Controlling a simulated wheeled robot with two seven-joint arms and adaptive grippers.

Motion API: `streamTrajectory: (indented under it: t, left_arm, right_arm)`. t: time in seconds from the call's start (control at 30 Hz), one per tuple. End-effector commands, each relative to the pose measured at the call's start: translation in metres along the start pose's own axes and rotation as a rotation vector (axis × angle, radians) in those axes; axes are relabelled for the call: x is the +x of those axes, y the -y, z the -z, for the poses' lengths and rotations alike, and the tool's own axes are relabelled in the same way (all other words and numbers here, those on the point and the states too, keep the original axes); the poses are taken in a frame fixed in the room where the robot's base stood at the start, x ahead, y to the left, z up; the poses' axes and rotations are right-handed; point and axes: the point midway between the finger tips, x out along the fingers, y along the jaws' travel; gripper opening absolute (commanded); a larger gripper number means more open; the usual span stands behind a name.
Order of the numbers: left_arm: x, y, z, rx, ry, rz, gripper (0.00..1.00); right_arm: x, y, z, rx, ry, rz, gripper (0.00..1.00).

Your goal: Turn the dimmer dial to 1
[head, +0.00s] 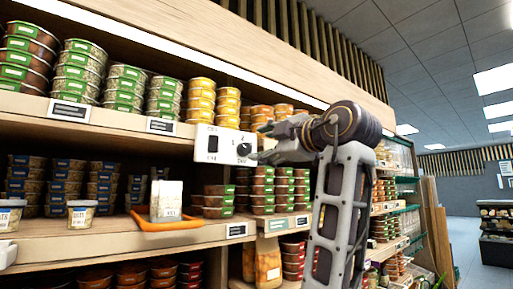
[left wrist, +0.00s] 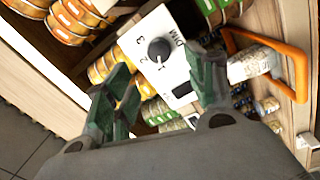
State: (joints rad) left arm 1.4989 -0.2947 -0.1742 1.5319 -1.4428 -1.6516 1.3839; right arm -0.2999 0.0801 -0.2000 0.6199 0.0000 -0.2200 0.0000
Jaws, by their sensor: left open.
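The dimmer dial (head: 243,149) is a dark round knob on a white panel (head: 212,143) fixed at the front of the shelving. In the left wrist view the dial (left wrist: 158,49) has printed numbers and the letters "DIM" around it. I cannot tell surely where its pointer stands. My left gripper (head: 263,142) is open, just right of the dial in the head view. In the left wrist view my left gripper (left wrist: 165,72) has its green-grey fingers apart, with the dial between and beyond their tips, seemingly untouched. My right gripper is not in view.
A dark rocker switch (head: 213,143) is on the same panel. An orange-framed holder (head: 165,222) with a white carton (head: 166,200) juts from the shelf below. Stacked tubs (head: 80,70) fill the shelves. The aisle (head: 462,250) at right is open.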

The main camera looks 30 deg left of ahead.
Motion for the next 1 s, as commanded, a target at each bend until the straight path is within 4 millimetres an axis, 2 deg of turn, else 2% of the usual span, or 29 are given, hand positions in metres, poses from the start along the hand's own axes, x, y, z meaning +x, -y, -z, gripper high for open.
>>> streamTrajectory:
  t: [0.2, 0.33, 1.0]
  left_arm:
    - [-0.028, 0.0, 0.0, 0.0, 0.001, -0.001, 0.56]
    - [-0.037, 0.0, 0.0, 0.0, 0.001, 0.001, 0.56]
    - [-0.04, 0.0, 0.0, 0.001, 0.0, 0.001, 0.56]
  right_arm:
    - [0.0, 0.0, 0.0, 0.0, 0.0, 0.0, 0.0]
    - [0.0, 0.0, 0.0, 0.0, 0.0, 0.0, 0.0]
    - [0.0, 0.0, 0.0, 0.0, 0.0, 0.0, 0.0]
